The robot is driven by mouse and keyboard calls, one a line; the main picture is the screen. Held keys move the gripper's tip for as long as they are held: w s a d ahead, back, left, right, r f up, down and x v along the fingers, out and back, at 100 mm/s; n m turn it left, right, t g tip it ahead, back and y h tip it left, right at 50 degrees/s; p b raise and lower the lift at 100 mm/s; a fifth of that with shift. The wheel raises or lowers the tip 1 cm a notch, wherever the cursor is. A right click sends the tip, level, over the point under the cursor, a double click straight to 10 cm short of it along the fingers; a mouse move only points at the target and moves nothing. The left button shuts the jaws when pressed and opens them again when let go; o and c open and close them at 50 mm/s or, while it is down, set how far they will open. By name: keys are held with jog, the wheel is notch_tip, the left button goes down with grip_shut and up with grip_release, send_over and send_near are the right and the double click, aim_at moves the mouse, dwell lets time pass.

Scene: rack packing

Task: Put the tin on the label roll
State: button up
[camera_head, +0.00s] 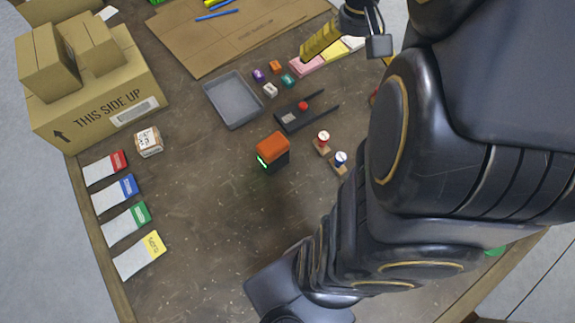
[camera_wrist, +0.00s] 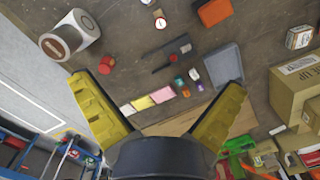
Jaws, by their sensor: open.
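My gripper (camera_wrist: 158,88) is open and empty, its yellow fingers spread wide above the table. In the head view my gripper (camera_head: 335,35) is at the top, partly cut off. Which is the tin is unclear. My arm hides both in the head view. A small white-and-brown labelled piece (camera_head: 148,142) stands by the cartons.
Cartons (camera_head: 95,105) stand at the left. A grey tray (camera_head: 233,99), an orange-topped block (camera_head: 272,150), small coloured cubes (camera_head: 270,90), a dark forked piece (camera_head: 305,112) and two stamps (camera_head: 323,142) occupy the middle. Coloured cards (camera_head: 125,215) lie at left. The front-middle table is mostly clear.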

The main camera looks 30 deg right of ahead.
jog(key=s+a+n, duration=0.3)
jog(key=s+a, duration=0.2)
jog(key=a, duration=0.4)
jog(key=s+a+r+n+g, duration=0.1)
jog(key=s+a+n, duration=0.3)
jog(key=a, duration=0.5)
jog(key=shift+s+a+r+h, duration=0.2)
jog(key=shift+s+h, duration=0.2)
jog(key=shift+s, duration=0.65)
